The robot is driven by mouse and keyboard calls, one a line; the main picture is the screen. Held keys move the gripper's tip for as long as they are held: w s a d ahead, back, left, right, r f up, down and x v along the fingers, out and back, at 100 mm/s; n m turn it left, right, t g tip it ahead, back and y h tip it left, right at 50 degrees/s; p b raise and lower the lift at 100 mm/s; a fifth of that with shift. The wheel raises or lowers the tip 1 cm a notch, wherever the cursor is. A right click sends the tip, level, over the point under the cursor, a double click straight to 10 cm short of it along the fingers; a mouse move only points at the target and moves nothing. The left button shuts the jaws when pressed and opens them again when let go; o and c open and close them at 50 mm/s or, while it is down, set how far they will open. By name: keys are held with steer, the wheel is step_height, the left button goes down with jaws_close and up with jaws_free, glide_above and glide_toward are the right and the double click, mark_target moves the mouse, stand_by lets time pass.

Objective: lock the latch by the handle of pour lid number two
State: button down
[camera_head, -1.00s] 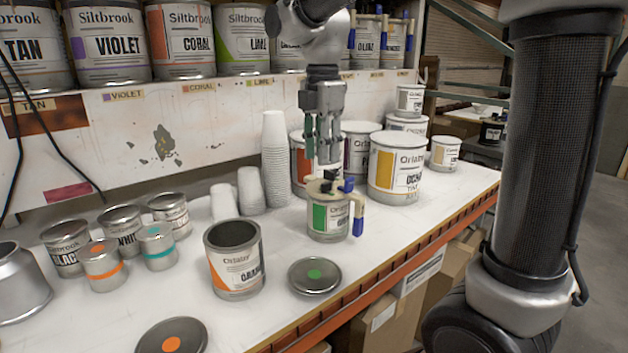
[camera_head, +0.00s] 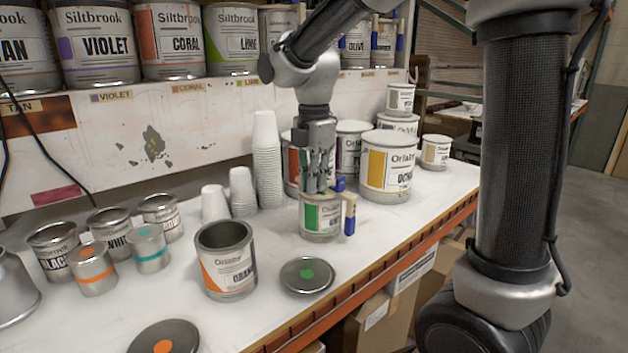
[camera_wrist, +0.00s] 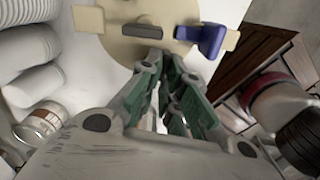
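A small can with a green label (camera_head: 321,217) stands on the bench and wears a beige pour lid (camera_head: 346,198) with a blue piece (camera_head: 350,223) hanging at its side. No number is readable on the lid. In the wrist view the beige lid (camera_wrist: 122,47) carries a dark grey bar (camera_wrist: 144,31) and a blue handle-like piece (camera_wrist: 208,41). My gripper (camera_head: 317,190) points down close over the lid and hides part of its top. In the wrist view my gripper (camera_wrist: 165,66) has a narrow gap between its green-padded fingers, with nothing seen between them. Contact with the lid cannot be told.
An open orange-labelled can (camera_head: 228,275) and a loose lid with a green dot (camera_head: 307,274) stand left and in front. Larger cans, such as the ochre one (camera_head: 388,165), and stacked white cups (camera_head: 267,165) crowd behind. The bench's orange front edge (camera_head: 390,255) lies to the right.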

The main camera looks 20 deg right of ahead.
steer(key=shift+w+m, duration=0.1)
steer(key=shift+m, duration=0.6)
stand_by(0.3)
steer(key=m, duration=0.5)
steer(key=shift+w+m, duration=0.25)
steer(key=shift+m, duration=0.05)
steer(key=m, duration=0.3)
steer(key=shift+w+m, duration=0.2)
steer(key=shift+m, duration=0.1)
steer(key=shift+w+d+m, duration=0.1)
steer(key=shift+d+m, duration=0.05)
steer(key=shift+m, duration=1.75)
steer(key=c, duration=1.6)
jaws_free()
step_height(320, 180, up, 8)
